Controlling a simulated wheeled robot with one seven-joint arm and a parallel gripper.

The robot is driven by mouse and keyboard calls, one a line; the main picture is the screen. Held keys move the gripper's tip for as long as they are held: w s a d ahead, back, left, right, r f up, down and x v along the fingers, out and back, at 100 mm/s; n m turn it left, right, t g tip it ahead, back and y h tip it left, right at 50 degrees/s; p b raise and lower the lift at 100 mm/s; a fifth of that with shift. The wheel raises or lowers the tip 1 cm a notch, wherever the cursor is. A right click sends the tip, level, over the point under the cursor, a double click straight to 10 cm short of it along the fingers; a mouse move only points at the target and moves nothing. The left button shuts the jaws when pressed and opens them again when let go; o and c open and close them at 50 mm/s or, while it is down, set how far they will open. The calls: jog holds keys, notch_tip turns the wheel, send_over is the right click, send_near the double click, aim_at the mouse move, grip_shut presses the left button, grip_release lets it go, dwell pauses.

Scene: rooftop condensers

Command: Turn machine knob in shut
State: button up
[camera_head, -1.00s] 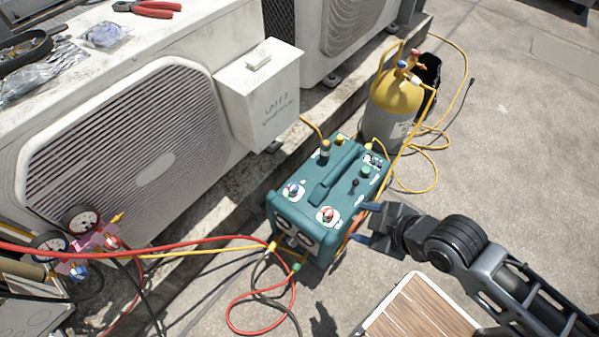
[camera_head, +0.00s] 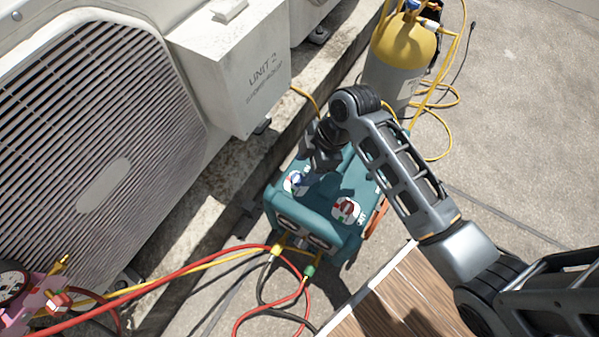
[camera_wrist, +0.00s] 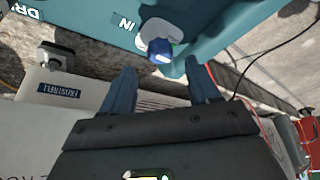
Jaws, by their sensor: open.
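The teal machine (camera_head: 322,225) stands on the ground in the middle of the head view. Its blue knob (camera_head: 293,183) sits on a white plate at the left of the top, partly hidden by my gripper. A red knob (camera_head: 346,208) sits to the right. In the wrist view the blue knob (camera_wrist: 161,53) is beside the white "IN" label (camera_wrist: 125,23). My gripper (camera_wrist: 161,80) is open, with its two blue fingers apart and the knob showing between and just beyond their tips. In the head view my gripper (camera_head: 318,155) hangs over the machine's top; its fingertips are hard to make out.
A yellow and grey cylinder (camera_head: 400,55) with yellow hoses stands behind the machine. A condenser (camera_head: 85,130) and its "UNIT 2" box (camera_head: 235,75) are at left. Red and yellow hoses (camera_head: 190,268) run to the machine's front. A slatted wooden surface (camera_head: 400,300) is in front.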

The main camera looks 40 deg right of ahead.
aim_at(298, 178)
jog(key=shift+b+x, duration=0.75)
jog(key=shift+x, duration=1.5)
jog(key=c, duration=1)
